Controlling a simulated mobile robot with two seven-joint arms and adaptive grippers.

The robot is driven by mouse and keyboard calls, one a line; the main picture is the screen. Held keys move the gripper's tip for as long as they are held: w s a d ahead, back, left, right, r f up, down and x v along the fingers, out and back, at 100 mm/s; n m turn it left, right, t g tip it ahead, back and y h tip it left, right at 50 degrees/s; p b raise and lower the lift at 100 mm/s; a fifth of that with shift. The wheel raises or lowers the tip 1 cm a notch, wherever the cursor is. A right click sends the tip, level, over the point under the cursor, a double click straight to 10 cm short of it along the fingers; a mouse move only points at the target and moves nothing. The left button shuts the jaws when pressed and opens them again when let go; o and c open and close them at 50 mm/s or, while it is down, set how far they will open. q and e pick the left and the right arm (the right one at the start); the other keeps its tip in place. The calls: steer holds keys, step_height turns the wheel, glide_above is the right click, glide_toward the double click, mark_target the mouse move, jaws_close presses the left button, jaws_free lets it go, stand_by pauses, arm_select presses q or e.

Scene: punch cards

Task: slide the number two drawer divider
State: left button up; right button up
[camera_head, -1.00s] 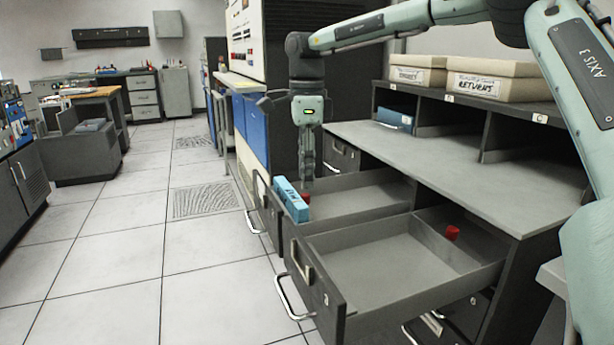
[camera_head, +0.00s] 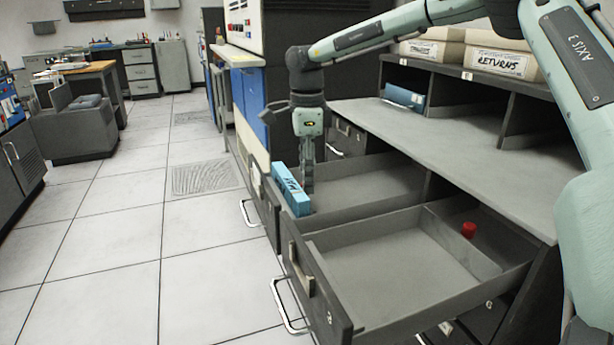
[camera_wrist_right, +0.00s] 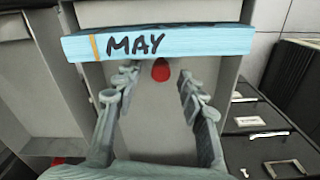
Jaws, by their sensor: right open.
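Two drawers of the grey cabinet stand open. The farther drawer (camera_head: 375,187) holds a blue card pack (camera_head: 291,189) marked MAY at its front end. My right gripper (camera_head: 307,190) points down into this drawer, just behind the pack. In the right wrist view, the open fingers (camera_wrist_right: 157,74) lie on both sides of a red knob (camera_wrist_right: 160,70), beside the MAY pack (camera_wrist_right: 175,42). I cannot tell whether they touch the knob. The head view hides this knob and its divider behind the gripper. My left gripper is out of view.
The nearer open drawer (camera_head: 345,300) has a divider (camera_head: 462,246) with a red knob (camera_head: 469,230) towards its back. The cabinet top (camera_head: 470,150) is a clear ledge above. Boxes (camera_head: 500,62) sit on a shelf behind. Open floor lies left.

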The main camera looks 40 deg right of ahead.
steer(key=shift+f, duration=0.35)
jaws_close()
